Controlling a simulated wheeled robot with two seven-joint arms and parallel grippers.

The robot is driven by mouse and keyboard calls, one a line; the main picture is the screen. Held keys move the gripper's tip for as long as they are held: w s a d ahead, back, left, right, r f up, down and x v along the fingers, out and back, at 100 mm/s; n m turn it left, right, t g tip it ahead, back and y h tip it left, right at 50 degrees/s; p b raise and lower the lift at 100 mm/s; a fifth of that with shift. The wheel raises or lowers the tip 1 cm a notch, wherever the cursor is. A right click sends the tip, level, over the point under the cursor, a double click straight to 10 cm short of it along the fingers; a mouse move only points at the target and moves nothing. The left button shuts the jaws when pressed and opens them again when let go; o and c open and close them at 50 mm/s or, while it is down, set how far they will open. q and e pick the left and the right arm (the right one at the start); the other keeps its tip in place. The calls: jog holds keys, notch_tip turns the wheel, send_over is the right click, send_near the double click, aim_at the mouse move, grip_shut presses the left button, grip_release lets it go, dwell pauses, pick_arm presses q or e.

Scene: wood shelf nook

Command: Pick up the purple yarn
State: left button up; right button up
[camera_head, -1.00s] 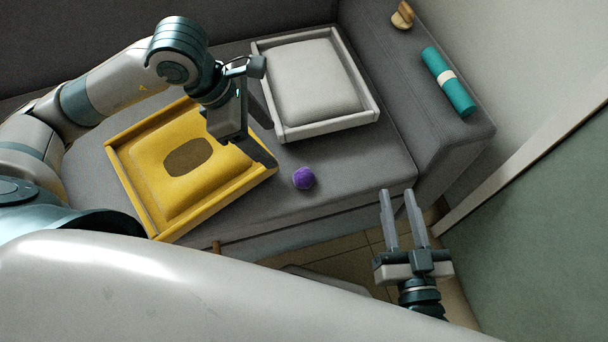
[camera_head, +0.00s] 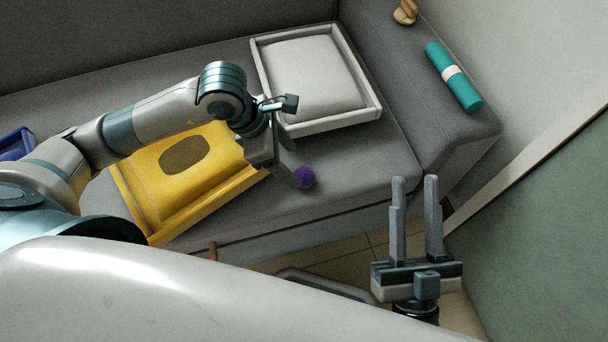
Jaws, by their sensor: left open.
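The purple yarn (camera_head: 307,177) is a small ball on the grey sofa seat, just right of the yellow tray. My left gripper (camera_head: 297,165) is open at the ball, with one finger overlapping its left side in the picture. Whether that finger touches the yarn, I cannot tell. The yarn's left part is hidden behind the finger. My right gripper (camera_head: 415,180) is open and empty in front of the sofa, to the right of and below the yarn in the picture.
The yellow tray (camera_head: 218,198) with a yellow cushion lies left of the yarn. A white tray (camera_head: 335,122) with a pale cushion lies behind it. A teal roll (camera_head: 456,80) and a wooden object (camera_head: 405,12) rest on the armrest. A blue item (camera_head: 14,144) shows far left. The seat right of the yarn is clear.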

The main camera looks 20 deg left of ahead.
aim_at(300, 171)
pick_arm(q)
jog(key=shift+d+f, duration=0.1)
jog(key=shift+f, duration=0.15)
pick_arm(e)
jog(key=shift+s+r, duration=0.15)
jog(key=shift+r, duration=0.05)
pick_arm(q)
jog(key=shift+d+f, duration=0.25)
jog(key=shift+f, duration=0.2)
jog(key=b+x, duration=0.1)
jog(key=x, duration=0.2)
jog(key=shift+w+d+f, duration=0.1)
jog(key=shift+d+f, duration=0.15)
jog(key=shift+f, duration=0.25)
pick_arm(e)
jog(key=d+r+t, duration=0.1)
jog(key=r+t, duration=0.1)
jog(key=r, duration=0.1)
jog(key=shift+w+d, duration=0.35)
jog(key=shift+w, duration=0.05)
jog(key=shift+a+f, duration=0.1)
jog(key=shift+f, duration=0.15)
pick_arm(q)
jog(key=c, duration=1.2)
pick_arm(e)
jog(key=shift+s+f, duration=0.15)
